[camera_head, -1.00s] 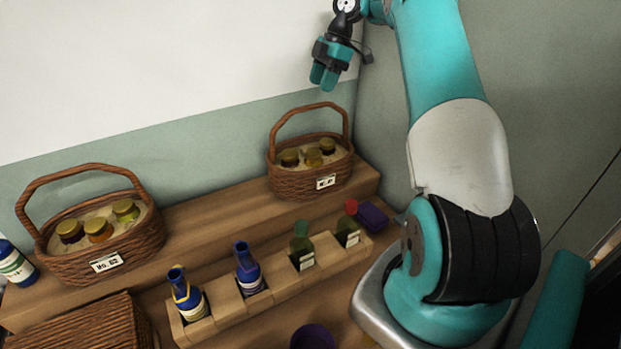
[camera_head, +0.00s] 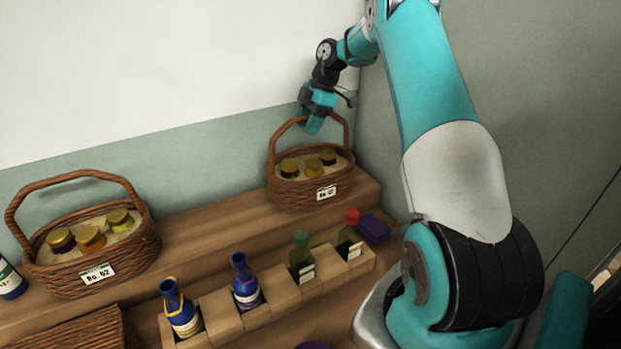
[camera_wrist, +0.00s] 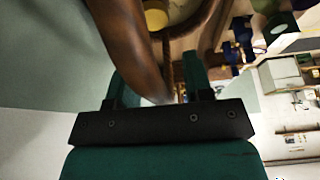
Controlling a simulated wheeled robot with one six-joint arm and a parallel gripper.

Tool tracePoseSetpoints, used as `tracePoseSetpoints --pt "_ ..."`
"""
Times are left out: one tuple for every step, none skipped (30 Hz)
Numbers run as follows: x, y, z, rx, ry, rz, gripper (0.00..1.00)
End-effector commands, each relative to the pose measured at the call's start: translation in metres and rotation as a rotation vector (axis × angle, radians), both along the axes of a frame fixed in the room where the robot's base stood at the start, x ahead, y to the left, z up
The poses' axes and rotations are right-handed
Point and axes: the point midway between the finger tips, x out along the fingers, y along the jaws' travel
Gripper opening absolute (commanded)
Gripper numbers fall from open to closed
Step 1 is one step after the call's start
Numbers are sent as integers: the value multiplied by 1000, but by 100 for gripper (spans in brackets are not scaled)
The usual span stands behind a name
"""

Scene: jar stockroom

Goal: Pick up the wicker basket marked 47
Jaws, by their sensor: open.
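A wicker basket (camera_head: 300,190) with three gold-lidded jars stands on the upper wooden shelf at the back right; its white label is too small to read surely. Its arched handle stands upright. A second wicker basket (camera_head: 102,262), labelled No. 62, stands at the left on the same shelf. My gripper (camera_head: 314,122) is open at the top of the right basket's handle. In the wrist view my gripper's fingers (camera_wrist: 160,85) show on either side of the brown handle (camera_wrist: 140,50), which passes close to the camera. I cannot tell whether they touch it.
A wooden rack (camera_head: 222,316) with blue and green bottles runs along the lower step in front. A purple box (camera_head: 374,229) lies at its right end. Another wicker item (camera_head: 75,336) is at the lower left. Walls close off the back and right.

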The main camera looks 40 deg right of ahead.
Motion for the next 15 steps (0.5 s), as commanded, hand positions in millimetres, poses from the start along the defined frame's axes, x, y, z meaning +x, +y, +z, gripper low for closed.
tracePoseSetpoints --pt "0 0 0 0 0 0 46" --pt "0 0 0 0 0 0 46" --pt "0 0 0 0 0 0 46" --pt "0 0 0 0 0 0 46" --pt "0 0 0 0 0 0 46" --pt "0 0 -1 0 0 0 46" --pt "0 0 -1 0 0 0 46" --pt "0 0 -2 0 0 0 46" --pt "0 0 -2 0 0 0 46" --pt "0 0 -3 0 0 0 46" --pt "0 0 -3 0 0 0 46" --pt "0 0 -3 0 0 0 44" --pt "0 0 -2 0 0 0 37" --pt "0 0 -2 0 0 0 30" --pt "0 0 -2 0 0 0 21"
